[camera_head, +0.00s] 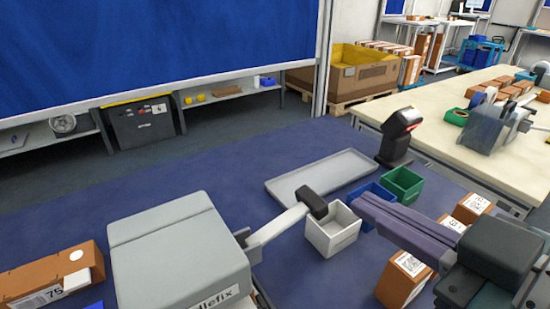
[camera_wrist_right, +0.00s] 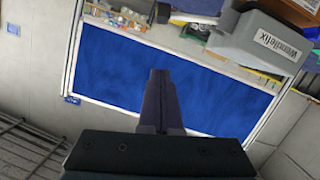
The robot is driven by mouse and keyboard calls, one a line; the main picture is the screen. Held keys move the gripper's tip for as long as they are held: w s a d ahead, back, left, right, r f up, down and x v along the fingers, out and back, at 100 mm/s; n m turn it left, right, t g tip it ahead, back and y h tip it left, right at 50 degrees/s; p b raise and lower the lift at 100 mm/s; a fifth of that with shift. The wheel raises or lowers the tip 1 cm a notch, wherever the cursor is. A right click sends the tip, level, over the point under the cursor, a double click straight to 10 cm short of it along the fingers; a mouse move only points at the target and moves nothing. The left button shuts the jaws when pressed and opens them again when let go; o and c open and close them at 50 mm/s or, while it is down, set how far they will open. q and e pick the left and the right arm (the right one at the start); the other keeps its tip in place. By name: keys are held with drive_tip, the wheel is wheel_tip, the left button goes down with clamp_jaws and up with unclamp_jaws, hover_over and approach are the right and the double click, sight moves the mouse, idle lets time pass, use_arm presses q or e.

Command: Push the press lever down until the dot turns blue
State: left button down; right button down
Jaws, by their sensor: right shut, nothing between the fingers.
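The press is a grey box-shaped machine (camera_head: 180,245) at the front left of the head view. Its light grey press lever (camera_head: 275,228) sticks out to the right, sloping up to a black knob (camera_head: 314,204). My right gripper (camera_head: 364,203) reaches in from the right, its fingers shut and empty. The fingertips are right of the knob with a visible gap in the picture. A white dot (camera_head: 76,255) shows on a brown box left of the press. My left gripper is not in view.
A white bin (camera_head: 328,240) stands below the knob, beside a blue bin (camera_head: 366,192) and a green bin (camera_head: 403,185). A grey tray (camera_head: 300,184) and a black scanner (camera_head: 398,135) are behind. Brown boxes (camera_head: 400,278) stand near my right arm.

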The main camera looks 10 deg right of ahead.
hover_over(319, 209)
drive_tip(key=a, duration=0.1)
wheel_tip(319, 209, down, 2)
drive_tip(key=f, duration=0.3)
drive_tip(key=shift+s+d+b, duration=0.1)
drive_tip(key=shift+d+b, duration=0.15)
drive_tip(key=shift+b, duration=0.15)
drive_tip(key=shift+d+f, duration=0.15)
drive_tip(key=shift+f, duration=0.45)
